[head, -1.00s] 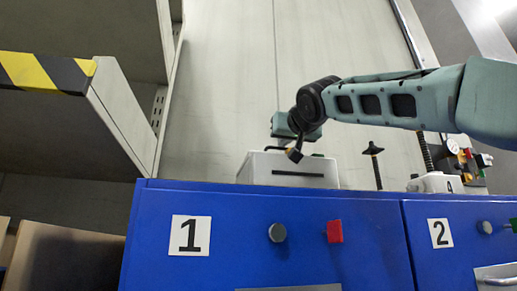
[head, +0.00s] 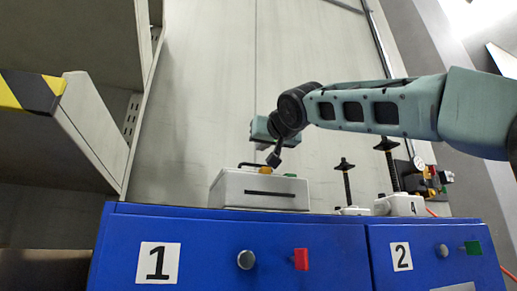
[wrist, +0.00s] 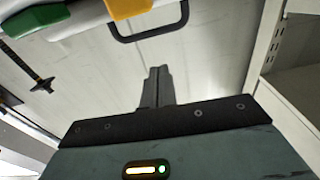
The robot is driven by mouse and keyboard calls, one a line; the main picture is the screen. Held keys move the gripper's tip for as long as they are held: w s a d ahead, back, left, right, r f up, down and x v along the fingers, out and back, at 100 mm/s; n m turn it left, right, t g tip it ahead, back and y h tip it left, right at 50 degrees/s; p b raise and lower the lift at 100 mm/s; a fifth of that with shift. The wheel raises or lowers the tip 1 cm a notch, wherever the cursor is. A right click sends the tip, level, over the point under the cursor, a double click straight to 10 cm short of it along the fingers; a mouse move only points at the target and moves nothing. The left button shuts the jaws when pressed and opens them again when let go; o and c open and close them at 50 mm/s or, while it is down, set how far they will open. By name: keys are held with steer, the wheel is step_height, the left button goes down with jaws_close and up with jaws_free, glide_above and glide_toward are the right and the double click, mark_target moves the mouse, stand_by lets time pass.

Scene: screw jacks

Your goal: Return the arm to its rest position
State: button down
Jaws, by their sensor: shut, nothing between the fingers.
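My teal arm reaches in from the right of the head view, bent at a dark joint. My gripper (head: 274,160) points down above the white box (head: 250,195), apart from it. In the wrist view my gripper (wrist: 157,72) has its dark fingers together with nothing between them. The white box has a dark slot in front and stands on the blue cabinet (head: 210,255). Its yellow part (wrist: 126,8), black loop handle (wrist: 155,33) and green button (wrist: 38,20) show at the top of the wrist view.
Two black screw jacks (head: 345,168) (head: 388,147) stand right of the box, with a gauge and fittings (head: 428,178) beyond. A grey shelf with a striped edge (head: 30,90) is at left. A plain wall panel (head: 205,110) lies behind.

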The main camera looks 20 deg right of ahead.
steer(key=s+f+b, duration=0.2)
steer(key=s+f, duration=0.1)
steer(key=s, duration=0.3)
steer(key=shift+s+f, duration=0.2)
steer(key=shift+f, duration=0.15)
